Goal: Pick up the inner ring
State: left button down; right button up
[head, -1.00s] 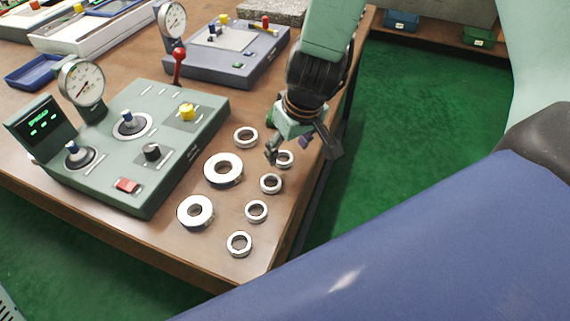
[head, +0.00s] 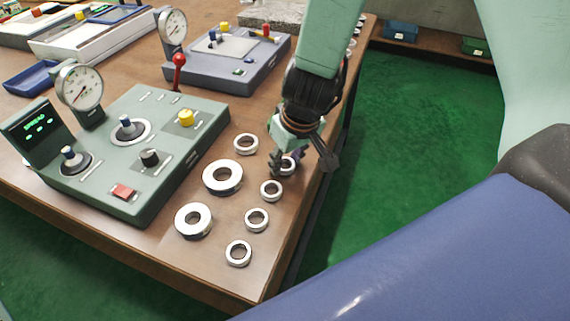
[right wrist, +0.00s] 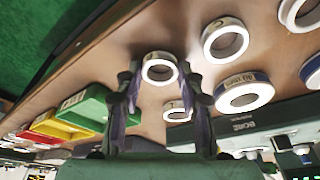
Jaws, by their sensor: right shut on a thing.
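My right gripper (head: 286,164) is shut on a small, pale metal inner ring (head: 288,168) at the far end of the row of small rings. The fingers partly hide this ring in the head view. In the right wrist view the ring (right wrist: 147,73) sits between the two fingertips (right wrist: 159,76), one on each side. It appears to be at table level; I cannot tell whether it touches the table. Other small rings lie nearby, such as one just nearer (head: 271,191) and one to the left (head: 246,144). My left gripper is out of view.
Two larger rings (head: 222,178) (head: 193,221) lie left of the row. A green gauge station (head: 160,190) stands further left, and a blue-grey station (head: 262,75) behind. The wooden table's edge (head: 290,240) is close on the right. Green (right wrist: 85,108) and yellow (right wrist: 62,126) bins show in the wrist view.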

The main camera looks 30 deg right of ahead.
jog(key=shift+a, duration=0.15)
jog(key=c, duration=0.5)
jog(key=shift+o, duration=0.2)
notch_tip(320, 180, up, 10)
jog(key=p, duration=0.9)
jog(key=shift+m, duration=0.7)
jog(key=w+a+f+b, duration=0.1)
jog(key=f+b, duration=0.1)
jog(key=w+a+f+b, duration=0.1)
jog(key=w+a+b, duration=0.1)
jog(key=shift+w+a+f+b, duration=0.1)
jog(key=shift+f+b, duration=0.3)
jog(key=shift+w+a+f, duration=0.15)
jog(key=shift+a, duration=0.1)
